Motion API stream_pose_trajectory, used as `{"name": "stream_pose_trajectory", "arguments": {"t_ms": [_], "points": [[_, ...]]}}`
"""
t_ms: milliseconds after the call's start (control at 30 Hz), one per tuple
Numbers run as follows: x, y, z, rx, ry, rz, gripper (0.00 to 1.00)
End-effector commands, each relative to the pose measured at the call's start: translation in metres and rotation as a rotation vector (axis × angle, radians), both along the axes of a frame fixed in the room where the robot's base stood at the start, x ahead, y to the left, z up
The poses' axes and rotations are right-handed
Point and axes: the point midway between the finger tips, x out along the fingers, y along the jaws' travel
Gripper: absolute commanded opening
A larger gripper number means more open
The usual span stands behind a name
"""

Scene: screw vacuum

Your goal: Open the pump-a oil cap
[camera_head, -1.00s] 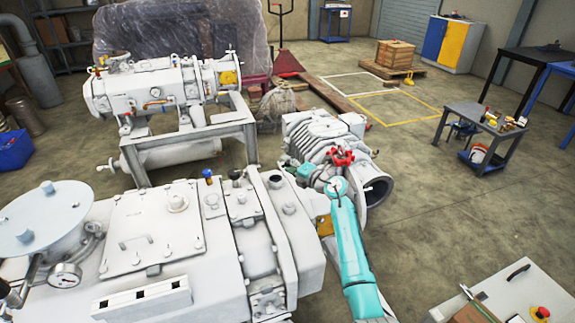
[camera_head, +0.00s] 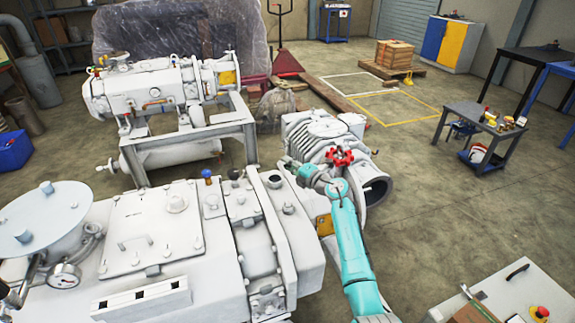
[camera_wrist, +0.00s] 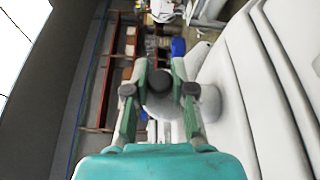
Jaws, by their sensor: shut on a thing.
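The large pale grey pump (camera_head: 160,300) fills the lower left of the head view. A small round fitting (camera_head: 274,179) with a dark top sits on its right end. My gripper (camera_head: 288,162) is just beyond and right of this fitting, small in that view. In the wrist view, the fingers of my gripper (camera_wrist: 159,92) are shut on a dark round cap (camera_wrist: 159,78). A pale grey round part (camera_wrist: 207,103) shows beside and behind the cap. I cannot tell whether the cap still touches a neck.
A ribbed pump (camera_head: 318,130) with a red handwheel (camera_head: 340,157) stands close to my arm. A blue knob (camera_head: 207,173) and a black knob (camera_head: 233,174) rise from the large pump's top. Another pump on a frame (camera_head: 190,142) stands behind.

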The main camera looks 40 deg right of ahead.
Motion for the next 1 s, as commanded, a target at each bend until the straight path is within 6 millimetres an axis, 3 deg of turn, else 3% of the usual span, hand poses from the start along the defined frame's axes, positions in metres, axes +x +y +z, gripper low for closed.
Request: {"name": "stream_pose_trajectory", "arguments": {"t_ms": [300, 667, 700, 767, 1000], "points": [[-0.0028, -0.0093, -0.0066, 0.209, -0.058, 0.0, 0.0], [-0.003, -0.0099, -0.0067, 0.226, -0.063, -0.001, 0.0], [-0.003, -0.0099, -0.0067, 0.226, -0.063, -0.001, 0.31], [-0.003, -0.0099, -0.0067, 0.226, -0.063, -0.001, 0.46], [-0.0029, -0.0099, -0.0064, 0.225, -0.063, -0.001, 0.49]]}}
